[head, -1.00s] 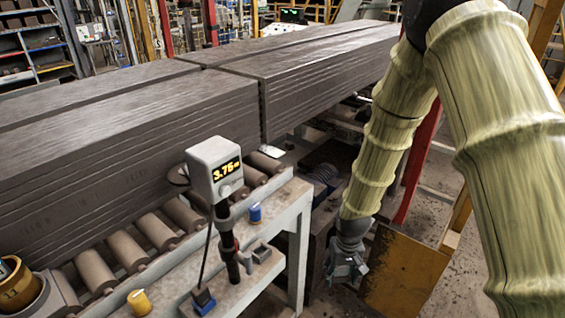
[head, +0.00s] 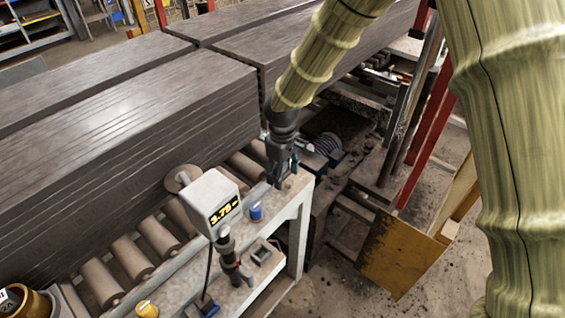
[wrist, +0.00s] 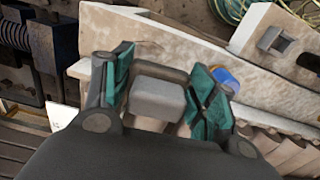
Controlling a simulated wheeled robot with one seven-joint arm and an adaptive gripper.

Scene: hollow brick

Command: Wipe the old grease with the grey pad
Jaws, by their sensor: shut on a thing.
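My gripper (head: 281,170) is over the far right end of the pale bench ledge (head: 300,200), beside the rollers. In the wrist view my gripper (wrist: 160,100) has its two teal-padded fingers closed on the sides of the grey pad (wrist: 158,100). The pad is a small grey block above the pale ledge (wrist: 180,45); I cannot tell whether it touches it. In the head view the pad is hidden or too small to make out. I see no patch that I can surely call old grease.
A gauge reading 3.75 (head: 212,200) stands on the ledge. A blue-topped cap (head: 256,212) is close to my gripper, with a yellow cap (head: 147,310) nearer. Long dark clay slabs (head: 130,120) lie behind the rollers (head: 132,255). A yellow-brown panel (head: 395,255) stands right.

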